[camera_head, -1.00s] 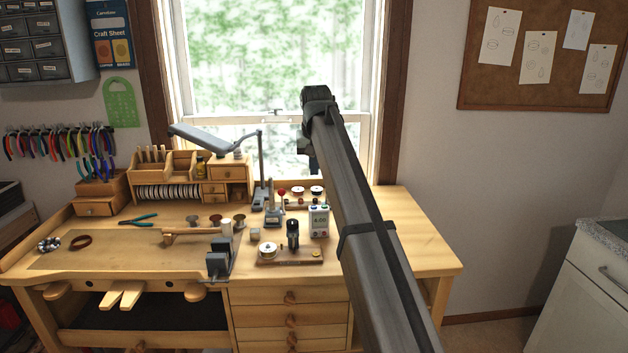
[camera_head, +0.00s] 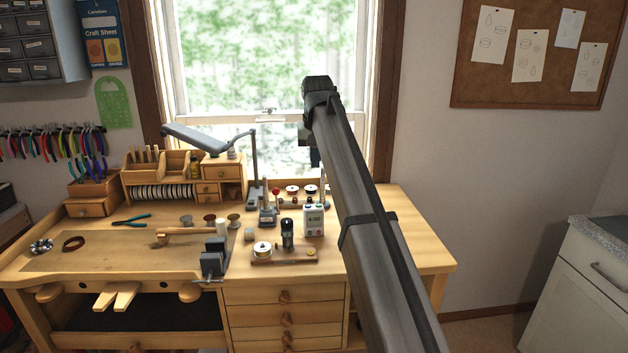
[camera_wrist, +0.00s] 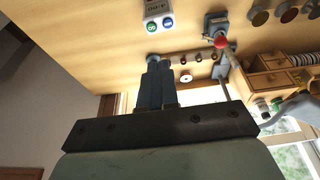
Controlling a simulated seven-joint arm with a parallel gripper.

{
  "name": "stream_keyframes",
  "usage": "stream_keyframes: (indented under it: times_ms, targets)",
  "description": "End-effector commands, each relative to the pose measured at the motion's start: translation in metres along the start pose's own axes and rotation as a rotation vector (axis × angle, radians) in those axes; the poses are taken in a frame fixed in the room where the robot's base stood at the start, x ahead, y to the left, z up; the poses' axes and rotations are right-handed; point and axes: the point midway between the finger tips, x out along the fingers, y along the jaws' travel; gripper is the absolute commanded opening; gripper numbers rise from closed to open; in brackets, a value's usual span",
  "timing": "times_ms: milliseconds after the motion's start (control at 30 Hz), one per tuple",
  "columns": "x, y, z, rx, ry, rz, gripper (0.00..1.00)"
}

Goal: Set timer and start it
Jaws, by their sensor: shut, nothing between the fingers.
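The timer (camera_head: 313,222) is a small white box standing on the workbench, right of the middle. In the head view the arm mostly hides the gripper, above and behind the timer.
A red-knobbed device (camera_head: 267,212) stands left of the timer. A wooden board (camera_head: 285,256) with a spool and a dark cylinder lies in front. A lamp (camera_head: 254,170) and a drawer organizer (camera_head: 220,172) stand behind. The bench right of the timer is mostly clear.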

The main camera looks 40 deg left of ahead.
Motion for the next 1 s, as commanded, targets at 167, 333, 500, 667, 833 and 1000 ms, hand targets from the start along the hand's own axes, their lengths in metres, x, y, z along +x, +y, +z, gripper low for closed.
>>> stream_keyframes:
  times_ms: [167, 333, 500, 667, 833, 1000]
  targets:
    - [-0.002, 0.014, -0.002, 0.000, -0.007, 0.000, 0.00]
    - [-0.002, 0.014, -0.002, 0.000, -0.007, 0.000, 0.00]
    - [0.005, 0.014, -0.002, 0.000, -0.008, 0.000, 0.00]
    - [0.024, 0.014, -0.001, 0.001, -0.009, 0.001, 0.00]
    - [0.054, 0.014, -0.001, 0.000, -0.010, 0.001, 0.00]
    - [0.084, 0.014, -0.001, 0.001, -0.010, 0.001, 0.00]
